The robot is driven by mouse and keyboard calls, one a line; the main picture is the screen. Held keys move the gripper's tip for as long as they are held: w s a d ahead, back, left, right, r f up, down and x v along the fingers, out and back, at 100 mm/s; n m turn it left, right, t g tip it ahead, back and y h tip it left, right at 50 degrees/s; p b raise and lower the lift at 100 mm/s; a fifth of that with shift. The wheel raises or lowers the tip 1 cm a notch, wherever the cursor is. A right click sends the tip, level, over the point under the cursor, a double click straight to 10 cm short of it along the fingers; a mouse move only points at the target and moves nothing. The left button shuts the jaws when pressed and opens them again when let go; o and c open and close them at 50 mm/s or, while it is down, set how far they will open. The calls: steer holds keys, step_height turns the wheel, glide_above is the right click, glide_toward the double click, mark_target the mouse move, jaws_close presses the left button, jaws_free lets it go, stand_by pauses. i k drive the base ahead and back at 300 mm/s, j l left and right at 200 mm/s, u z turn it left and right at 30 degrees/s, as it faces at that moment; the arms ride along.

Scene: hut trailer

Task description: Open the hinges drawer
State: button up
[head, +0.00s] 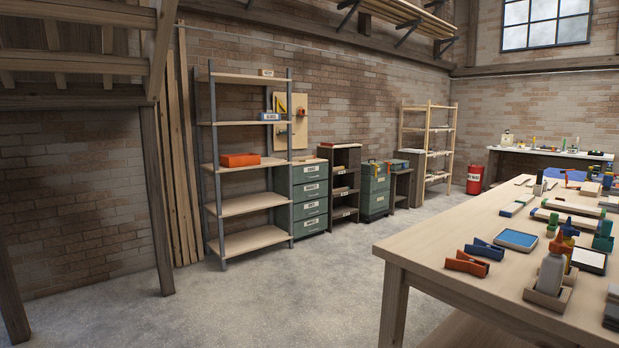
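A green cabinet (297,200) stands against the brick wall, just right of the open shelf unit. It has several stacked drawers with white labels, among them a top drawer (304,175) and a bottom drawer (304,230); all look shut. The label lettering is too small to read surely, so I cannot tell which drawer is the hinges drawer. A second green cabinet (375,200) with drawers and small labels stands farther right, and its drawers also look shut. My gripper is not in view.
The tall shelf unit (245,205) holds a red box (239,160). A dark shelf (345,195) stands between the green cabinets. A workbench (440,235) with many tools fills the right foreground. A wooden post (157,200) stands at left. The concrete floor (270,295) between is clear.

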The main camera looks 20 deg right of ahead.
mark_target(307, 173)
steer(key=i, duration=0.7)
steer(key=i+u, duration=0.25)
steer(key=i, duration=0.7)
steer(key=i+u, duration=0.2)
steer(key=i, duration=0.75)
steer(key=i+z, duration=0.1)
steer(key=i, duration=0.55)
steer(key=i+z, duration=0.15)
steer(key=i, duration=0.45)
steer(key=i+j+z, duration=0.1)
steer(key=i, duration=0.55)
steer(key=i+l+z, duration=0.15)
steer(key=i+z, duration=0.3)
steer(key=i+l+z, duration=0.1)
steer(key=i+z, duration=0.15)
steer(key=z, duration=0.15)
steer(key=i+j+z, duration=0.1)
steer(key=i+z, duration=0.35)
steer(key=i+j+z, duration=0.15)
steer(key=z, duration=0.3)
steer(key=i+z, duration=0.35)
steer(key=i, duration=0.85)
steer(key=i+u, duration=0.45)
steer(key=i+l+u, duration=0.25)
steer(key=i+u, duration=0.25)
steer(key=i+l+u, duration=0.3)
steer(key=u, duration=0.15)
steer(key=i+l+u, duration=0.4)
steer(key=l, duration=0.25)
